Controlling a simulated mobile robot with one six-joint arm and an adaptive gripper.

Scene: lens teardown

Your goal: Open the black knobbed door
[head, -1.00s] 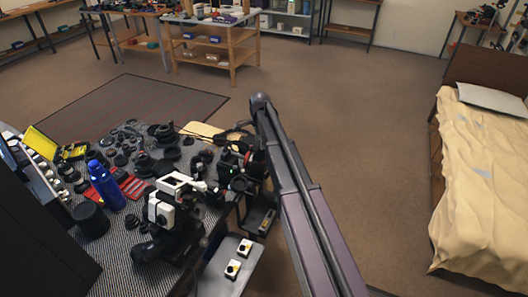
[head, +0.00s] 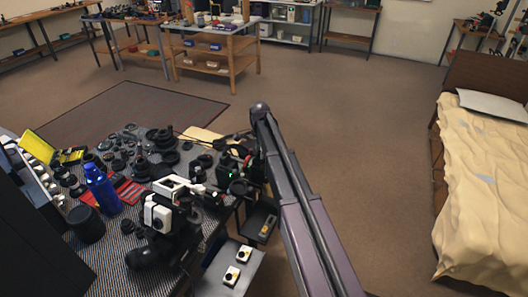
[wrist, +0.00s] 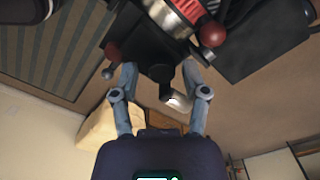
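My gripper (wrist: 158,68) shows in the wrist view with its two grey fingers apart. A black block-like part (wrist: 155,50) lies at or just beyond the fingertips; I cannot tell whether they touch it. It belongs to a dark device with a silver and red ring (wrist: 185,12) and red ball knobs (wrist: 211,33). I cannot tell whether this black part is the knobbed door. In the head view my wrist is among dark equipment at the table's right edge, by a small green light, and the fingertips cannot be made out there.
The patterned table (head: 92,252) is crowded with lens parts, a blue bottle (head: 102,190) and a white-and-black device (head: 158,213). A black open tray (head: 262,223) and a grey shelf (head: 218,284) with two small white boxes sit beside it. Floor toward the bed (head: 485,190) is clear.

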